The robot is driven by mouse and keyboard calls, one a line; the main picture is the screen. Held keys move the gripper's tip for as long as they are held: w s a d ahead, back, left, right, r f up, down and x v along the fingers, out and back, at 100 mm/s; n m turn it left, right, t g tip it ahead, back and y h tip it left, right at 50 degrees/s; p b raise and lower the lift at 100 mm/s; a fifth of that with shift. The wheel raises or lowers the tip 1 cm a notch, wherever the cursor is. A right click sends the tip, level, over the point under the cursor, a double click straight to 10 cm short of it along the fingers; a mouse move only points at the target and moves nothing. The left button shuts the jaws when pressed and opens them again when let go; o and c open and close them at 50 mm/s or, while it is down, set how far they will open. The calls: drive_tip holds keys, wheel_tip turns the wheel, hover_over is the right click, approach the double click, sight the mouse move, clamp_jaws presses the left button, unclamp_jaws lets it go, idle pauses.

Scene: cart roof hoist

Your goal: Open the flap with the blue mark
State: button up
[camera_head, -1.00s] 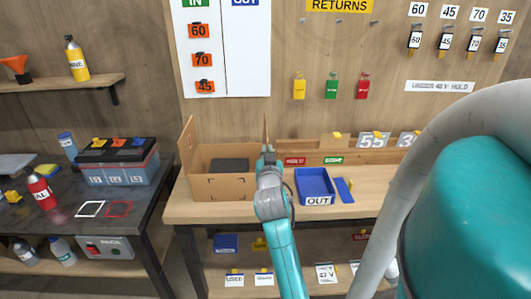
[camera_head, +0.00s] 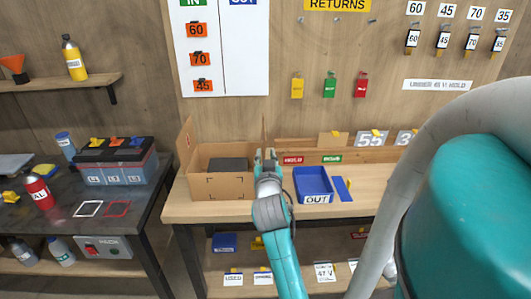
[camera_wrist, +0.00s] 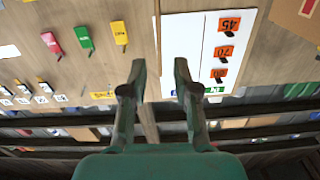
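An open cardboard box (camera_head: 222,187) stands on the wooden bench in the head view, with a dark block (camera_head: 228,164) inside. Its left flap (camera_head: 187,145) stands up. A thin upright edge (camera_head: 264,130) at the box's right side looks like another flap seen edge-on. I cannot make out a blue mark on either. My gripper (camera_head: 266,154) is at the box's right side, just in front of this upright edge; contact cannot be told. In the wrist view my gripper (camera_wrist: 160,72) has its fingers apart, with nothing clearly held between them.
A blue OUT tray (camera_head: 313,181) and a blue strip (camera_head: 343,188) lie right of the box. Red and green labels sit along the bench's back. The white board (camera_head: 224,60) and hanging tags are on the wall behind. A dark side table (camera_head: 100,190) stands left.

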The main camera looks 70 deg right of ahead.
drive_tip(key=shift+v, duration=2.25)
drive_tip(key=a+f+n+t+y, duration=0.25)
drive_tip(key=a+f, duration=0.35)
drive_tip(key=a, duration=0.3)
drive_tip(key=w+a+f+n+t+y, duration=0.1)
drive_tip(key=a+f+n+t+y, duration=0.25)
drive_tip(key=a, duration=0.55)
drive_tip(key=a+f+n+t+y, duration=0.1)
drive_tip(key=a+f+n+y, duration=0.2)
drive_tip(key=a+f, duration=0.5)
drive_tip(key=s+a+f+n+y, duration=0.2)
drive_tip(key=s+a+n+y, duration=0.3)
drive_tip(key=s+a, duration=1.1)
drive_tip(key=s+y, duration=0.2)
drive_tip(key=shift+s+t+y, duration=0.3)
drive_tip(key=shift+s+t, duration=0.05)
drive_tip(key=shift+t, duration=0.05)
